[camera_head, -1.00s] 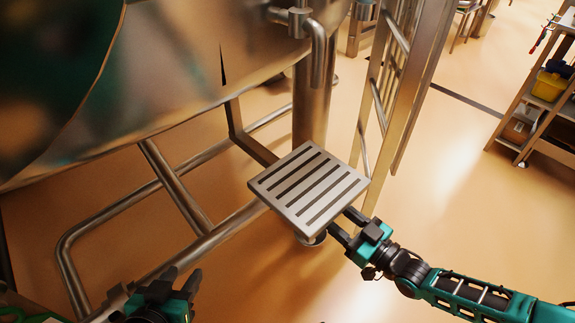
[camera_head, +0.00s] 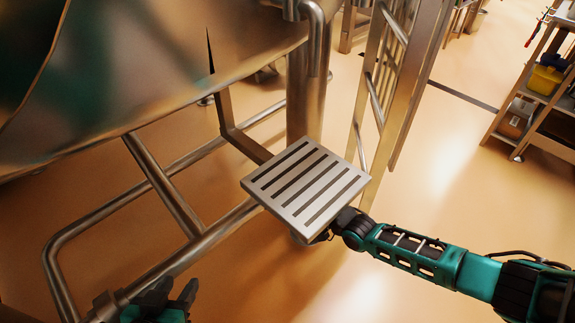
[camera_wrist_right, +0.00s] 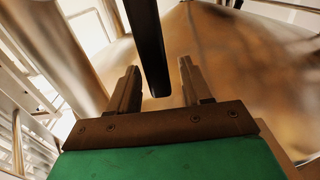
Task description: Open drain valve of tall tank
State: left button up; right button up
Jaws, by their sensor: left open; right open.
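The large shiny metal tank (camera_head: 150,70) fills the upper left of the head view. A bent pipe (camera_head: 318,40) comes down beside it. No drain valve can be made out for sure. My right arm reaches in from the right, and its gripper is hidden beneath the slotted plate in the head view. In the right wrist view my right gripper (camera_wrist_right: 158,78) is open, with a dark bar (camera_wrist_right: 148,40) hanging down between its fingers; I cannot tell whether they touch or what the bar belongs to. My left gripper (camera_head: 172,288) is open and empty at the bottom left.
The slotted metal plate (camera_head: 306,188) covers the right gripper from above. Metal floor rails (camera_head: 165,185) run under the tank. A ladder-like frame (camera_head: 385,90) stands behind the plate. A shelf rack (camera_head: 535,100) is far right. Floor at the lower middle is clear.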

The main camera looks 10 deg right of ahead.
jog(key=shift+f, duration=0.1)
grip_shut()
dwell(0.3)
